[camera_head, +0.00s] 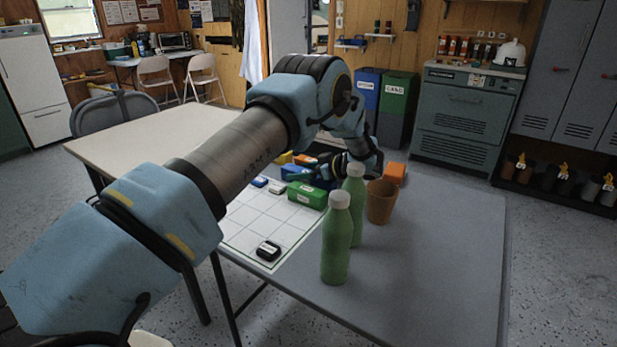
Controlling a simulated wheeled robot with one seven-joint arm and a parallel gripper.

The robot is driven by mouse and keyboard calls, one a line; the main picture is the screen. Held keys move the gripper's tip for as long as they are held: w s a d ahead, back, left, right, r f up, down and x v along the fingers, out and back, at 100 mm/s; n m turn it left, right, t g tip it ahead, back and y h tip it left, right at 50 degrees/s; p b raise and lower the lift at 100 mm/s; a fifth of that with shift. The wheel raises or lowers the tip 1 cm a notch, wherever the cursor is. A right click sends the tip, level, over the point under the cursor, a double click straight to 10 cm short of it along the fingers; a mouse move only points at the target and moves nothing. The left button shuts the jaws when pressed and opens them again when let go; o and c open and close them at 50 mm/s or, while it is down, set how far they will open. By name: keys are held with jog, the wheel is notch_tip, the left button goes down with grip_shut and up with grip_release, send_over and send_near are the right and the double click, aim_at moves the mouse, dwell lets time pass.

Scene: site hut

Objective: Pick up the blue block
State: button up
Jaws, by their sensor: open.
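My gripper (318,174) is low over the group of blocks on the grey table, partly hidden by my own wrist and a green bottle. It is open, and I see nothing clearly between its fingers. A small blue block (260,181) lies on the white gridded sheet, left of the gripper. Another dark blue patch shows just under the gripper, behind the green block (306,194); I cannot tell whether it is a separate block.
Two green bottles (337,240) (354,205) and an orange-brown cup (381,202) stand close in front and right of the gripper. An orange block (395,173) lies behind the cup. A black object (268,250) rests on the gridded sheet (250,222). The table's right side is clear.

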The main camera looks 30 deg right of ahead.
jog(key=shift+w+a, duration=0.1)
jog(key=shift+w, duration=0.05)
grip_shut()
dwell(0.6)
